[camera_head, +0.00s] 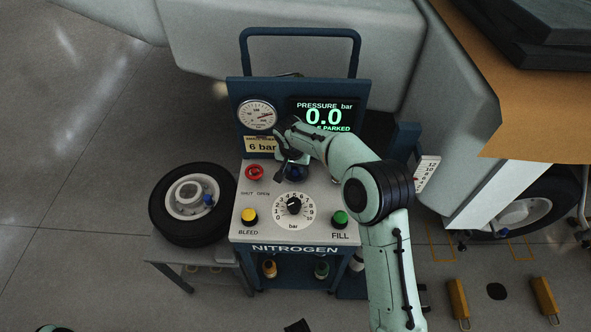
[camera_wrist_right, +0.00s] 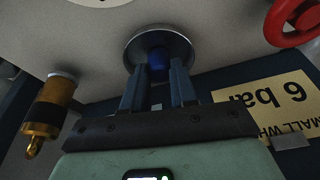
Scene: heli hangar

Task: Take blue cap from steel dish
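The steel dish (camera_wrist_right: 181,41) is a round shallow dish on the grey top of the nitrogen cart. The blue cap (camera_wrist_right: 158,61) sits in it. My right gripper (camera_wrist_right: 158,68) is at the dish, its two fingers apart on either side of the cap; I cannot tell whether they touch it. In the head view, my right gripper (camera_head: 292,163) is over the back of the cart top. It and the arm hide most of the dish, and a dark blue patch shows there.
The cart (camera_head: 301,237) carries a red knob (camera_head: 254,173), yellow button (camera_head: 249,215), green button (camera_head: 340,217) and central dial (camera_head: 294,206). A brass fitting (camera_wrist_right: 48,108) stands near the dish.

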